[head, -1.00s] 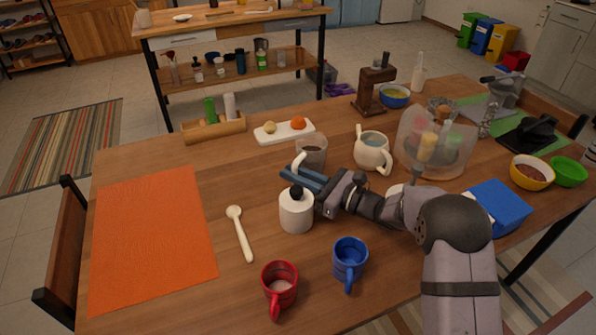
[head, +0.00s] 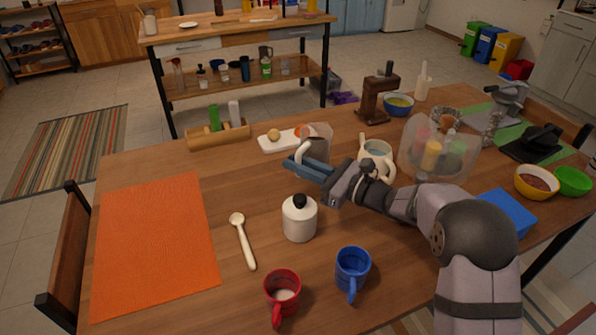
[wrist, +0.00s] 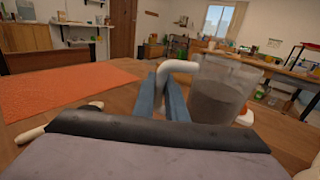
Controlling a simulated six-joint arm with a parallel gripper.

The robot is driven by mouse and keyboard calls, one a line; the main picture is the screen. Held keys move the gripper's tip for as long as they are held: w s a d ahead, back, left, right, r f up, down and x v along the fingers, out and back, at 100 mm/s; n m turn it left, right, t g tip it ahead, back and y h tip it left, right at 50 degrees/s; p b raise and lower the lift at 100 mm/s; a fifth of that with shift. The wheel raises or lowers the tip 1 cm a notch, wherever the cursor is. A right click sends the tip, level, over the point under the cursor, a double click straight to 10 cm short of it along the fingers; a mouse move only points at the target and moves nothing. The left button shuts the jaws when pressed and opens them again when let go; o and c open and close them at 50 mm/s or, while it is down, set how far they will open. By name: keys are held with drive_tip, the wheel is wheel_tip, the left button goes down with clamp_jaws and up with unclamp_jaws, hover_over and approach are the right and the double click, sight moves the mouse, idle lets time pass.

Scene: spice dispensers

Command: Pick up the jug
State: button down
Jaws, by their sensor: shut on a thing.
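The jug (head: 319,147) is clear with a white handle. It hangs a little above the table, in front of the white board, and seems slightly tilted. In the wrist view the jug (wrist: 218,98) is just right of my fingers, with dark-looking contents or tint. My gripper (head: 297,164) is shut on the jug's handle. In the wrist view the blue fingers of my gripper (wrist: 170,92) are on either side of the white handle.
A white bottle with a black cap (head: 299,219) stands in front of my gripper. A white board (head: 274,145) with food is behind.

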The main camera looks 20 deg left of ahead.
sight(299, 151)
drive_tip(key=shift+r, duration=1.95)
drive_tip(key=shift+r, duration=0.15)
drive_tip(key=shift+w+r, duration=0.1)
